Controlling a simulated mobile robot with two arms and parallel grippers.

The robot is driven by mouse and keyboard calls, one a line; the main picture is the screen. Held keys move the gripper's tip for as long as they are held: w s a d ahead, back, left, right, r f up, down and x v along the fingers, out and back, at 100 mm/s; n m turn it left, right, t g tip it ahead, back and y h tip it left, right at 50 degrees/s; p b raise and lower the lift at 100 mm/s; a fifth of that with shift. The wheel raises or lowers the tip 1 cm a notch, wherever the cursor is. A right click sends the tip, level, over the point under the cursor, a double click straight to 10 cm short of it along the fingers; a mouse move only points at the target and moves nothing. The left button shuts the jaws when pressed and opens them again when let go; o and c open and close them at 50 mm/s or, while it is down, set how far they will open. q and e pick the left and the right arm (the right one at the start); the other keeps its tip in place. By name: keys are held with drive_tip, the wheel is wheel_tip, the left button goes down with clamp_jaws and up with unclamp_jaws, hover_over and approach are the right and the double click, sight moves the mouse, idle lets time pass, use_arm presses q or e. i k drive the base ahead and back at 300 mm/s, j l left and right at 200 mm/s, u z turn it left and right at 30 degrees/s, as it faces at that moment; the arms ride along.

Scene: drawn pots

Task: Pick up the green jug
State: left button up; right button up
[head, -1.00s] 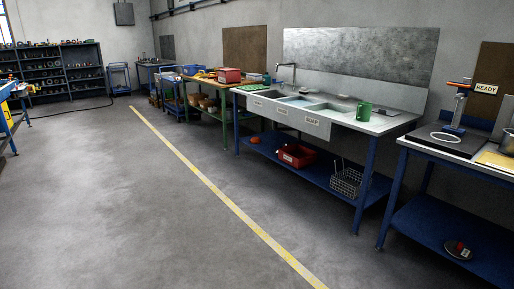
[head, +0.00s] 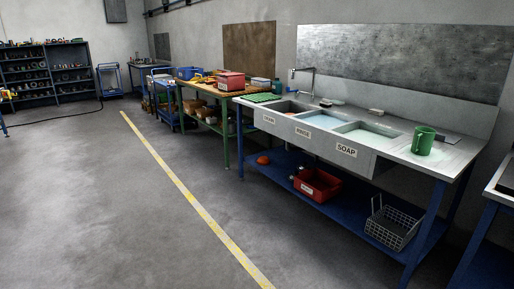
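The green jug (head: 423,141) stands upright on the right end of the metal sink counter (head: 436,165), to the right of the basin labelled SOAP. Its handle shows on its right side. Neither of my grippers shows in the head view. Nothing is touching the jug.
The sink bench has labelled basins and a lower blue shelf with a red bin (head: 317,184) and a wire basket (head: 392,226). Another bench (head: 496,187) stands at the right edge. The floor (head: 110,215) in front is clear, crossed by a yellow line (head: 190,196).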

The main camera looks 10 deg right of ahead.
sight(423, 137)
drive_tip(key=i+j+z, duration=0.15)
drive_tip(key=i+z, duration=0.3)
drive_tip(key=i, duration=0.15)
drive_tip(key=i+j+z, duration=0.95)
drive_tip(key=i+l+u, duration=0.2)
drive_tip(key=i+l, duration=0.45)
drive_tip(key=i+l+u, duration=0.15)
drive_tip(key=i+l, duration=0.5)
